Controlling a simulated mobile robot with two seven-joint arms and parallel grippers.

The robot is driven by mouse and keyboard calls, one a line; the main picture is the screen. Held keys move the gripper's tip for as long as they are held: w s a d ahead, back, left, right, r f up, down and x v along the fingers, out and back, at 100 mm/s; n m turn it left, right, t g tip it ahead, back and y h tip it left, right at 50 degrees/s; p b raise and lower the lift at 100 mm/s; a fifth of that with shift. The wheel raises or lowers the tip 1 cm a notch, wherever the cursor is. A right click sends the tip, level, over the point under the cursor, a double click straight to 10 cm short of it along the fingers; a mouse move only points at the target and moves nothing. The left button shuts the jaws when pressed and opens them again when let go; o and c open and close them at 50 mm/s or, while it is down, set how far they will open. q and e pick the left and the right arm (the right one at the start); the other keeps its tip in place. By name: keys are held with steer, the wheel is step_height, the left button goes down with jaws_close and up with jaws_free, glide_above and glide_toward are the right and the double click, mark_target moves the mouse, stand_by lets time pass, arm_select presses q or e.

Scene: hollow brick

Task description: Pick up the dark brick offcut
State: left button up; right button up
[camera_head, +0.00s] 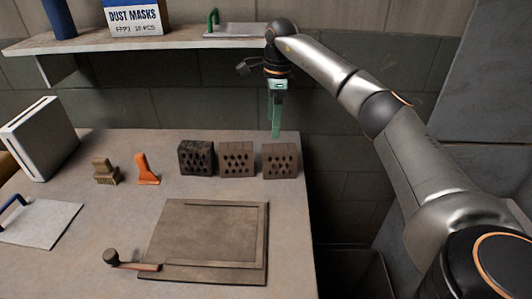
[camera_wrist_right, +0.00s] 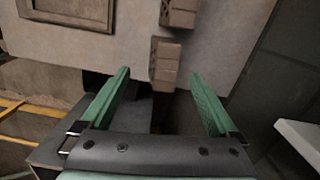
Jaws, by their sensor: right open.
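The dark brick offcut (camera_head: 196,158) stands on the bench at the left end of a row of three holed bricks. The middle brick (camera_head: 238,160) and right brick (camera_head: 280,161) are lighter brown. My right gripper (camera_head: 276,132) appears above the back of the bench, nearest the right brick in the picture, fingers down. Its green fingers are open and empty in the wrist view (camera_wrist_right: 159,74). There, one brownish brick (camera_wrist_right: 165,62) shows between and beyond the fingertips, and part of another (camera_wrist_right: 180,12) is at the top edge. I cannot tell the dark offcut there. My left gripper is not in view.
A flat framed board (camera_head: 210,230) and a mallet (camera_head: 135,262) lie in front of the bricks. An orange tool (camera_head: 147,170) and a brush (camera_head: 105,172) stand to their left. A shelf (camera_head: 150,43) with a dust mask box (camera_head: 135,17) overhangs the back.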

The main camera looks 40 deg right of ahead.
steer(key=d+r, duration=0.1)
steer(key=d, duration=0.1)
glide_above(280, 148)
steer(key=shift+h, duration=0.3)
step_height(280, 148, down, 6)
steer(key=shift+s+r, duration=0.1)
steer(key=shift+f, duration=3)
steer(key=shift+c, duration=0.3)
jaws_close()
steer(key=shift+r, duration=0.1)
